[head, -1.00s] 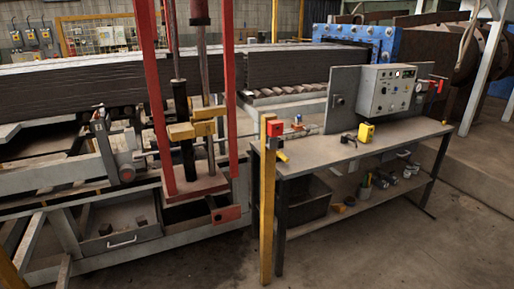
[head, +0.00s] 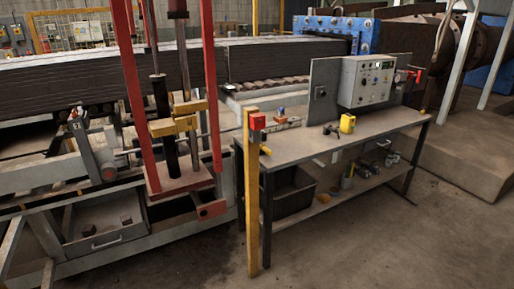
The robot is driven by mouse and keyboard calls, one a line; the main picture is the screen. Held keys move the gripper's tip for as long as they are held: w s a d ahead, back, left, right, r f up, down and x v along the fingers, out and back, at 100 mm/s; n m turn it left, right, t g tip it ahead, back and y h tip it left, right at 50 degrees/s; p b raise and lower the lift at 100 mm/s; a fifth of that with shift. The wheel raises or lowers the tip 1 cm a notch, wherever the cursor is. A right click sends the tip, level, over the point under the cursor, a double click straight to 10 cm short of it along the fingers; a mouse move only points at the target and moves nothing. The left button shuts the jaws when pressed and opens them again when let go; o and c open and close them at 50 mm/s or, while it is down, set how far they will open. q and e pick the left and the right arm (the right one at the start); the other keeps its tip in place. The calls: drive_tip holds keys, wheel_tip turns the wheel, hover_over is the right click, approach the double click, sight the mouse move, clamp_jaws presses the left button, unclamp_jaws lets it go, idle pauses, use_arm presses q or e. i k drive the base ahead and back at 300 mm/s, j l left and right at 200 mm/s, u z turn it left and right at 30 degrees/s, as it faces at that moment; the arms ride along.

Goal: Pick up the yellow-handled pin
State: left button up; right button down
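Neither of my grippers shows in the head view. I cannot make out for certain which thing is the yellow-handled pin. A small yellow piece (head: 265,150) sticks out beside the yellow post at the bench's left end. A yellow block-like thing (head: 347,123) stands on the bench top, with a small dark tool (head: 330,129) beside it. Another small yellow-orange thing (head: 323,198) lies on the lower shelf. All are too small to tell in detail.
The steel bench (head: 300,147) carries a grey control box (head: 368,81). A yellow post (head: 252,200) with a red box stands at its left front corner. A red-framed press (head: 180,180) and open drawer (head: 100,240) are on the left. Concrete floor (head: 350,250) in front is clear.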

sight(262, 147)
drive_tip(key=i+l+u, duration=0.1)
drive_tip(key=u, duration=0.3)
drive_tip(key=l+u, duration=0.1)
drive_tip(key=u, duration=0.25)
drive_tip(key=i+l+u, duration=0.1)
drive_tip(key=u, duration=0.3)
drive_tip(key=i+l+u, duration=0.25)
drive_tip(key=l+u, duration=0.25)
drive_tip(key=l, duration=0.8)
drive_tip(key=l+u, duration=0.45)
drive_tip(key=l, duration=0.9)
drive_tip(key=i, duration=0.05)
